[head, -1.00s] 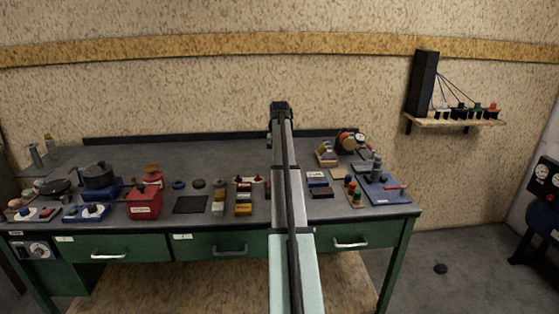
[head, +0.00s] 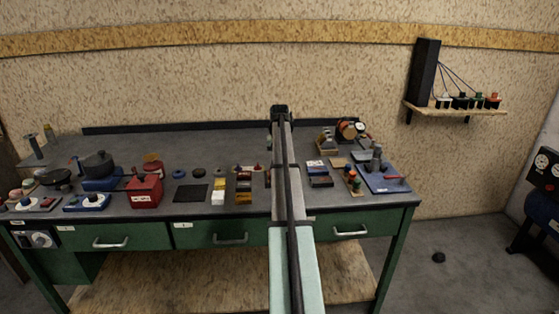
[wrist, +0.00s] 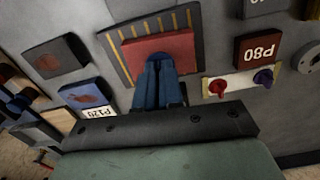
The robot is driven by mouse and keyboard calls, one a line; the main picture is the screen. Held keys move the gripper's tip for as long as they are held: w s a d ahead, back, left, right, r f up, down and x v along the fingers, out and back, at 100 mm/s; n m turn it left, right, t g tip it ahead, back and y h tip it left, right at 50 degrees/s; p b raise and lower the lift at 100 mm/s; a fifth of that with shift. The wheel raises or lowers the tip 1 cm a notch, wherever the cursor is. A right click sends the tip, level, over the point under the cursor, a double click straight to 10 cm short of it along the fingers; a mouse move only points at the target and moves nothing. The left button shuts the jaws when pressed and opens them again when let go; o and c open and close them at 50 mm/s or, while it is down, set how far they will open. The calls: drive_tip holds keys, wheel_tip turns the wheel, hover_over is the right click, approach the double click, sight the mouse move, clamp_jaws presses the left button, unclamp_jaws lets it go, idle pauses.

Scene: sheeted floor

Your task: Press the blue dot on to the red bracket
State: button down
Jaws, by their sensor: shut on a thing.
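My gripper (wrist: 157,64) shows in the wrist view with its two blue-looking fingers close together. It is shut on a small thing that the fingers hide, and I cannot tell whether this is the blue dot. A red block-like piece, seemingly the red bracket (wrist: 155,44), lies on a dark pad with yellow stripes (wrist: 118,56). The fingertips overlap the near edge of the red piece in the picture; I cannot tell whether they touch it. In the head view my own arm hides the gripper and the red piece.
A white strip with a red and a blue knob (wrist: 240,83), a dark red P80 block (wrist: 257,50), a blue P120 block (wrist: 88,98) and a dark block (wrist: 55,60) surround the pad closely. A red box (head: 144,190) stands further left.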

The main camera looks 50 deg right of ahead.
drive_tip(key=shift+f, duration=0.8)
idle(1.3)
drive_tip(key=c, duration=1.2)
unclamp_jaws()
wheel_tip(320, 180, up, 14)
drive_tip(key=shift+f, duration=0.1)
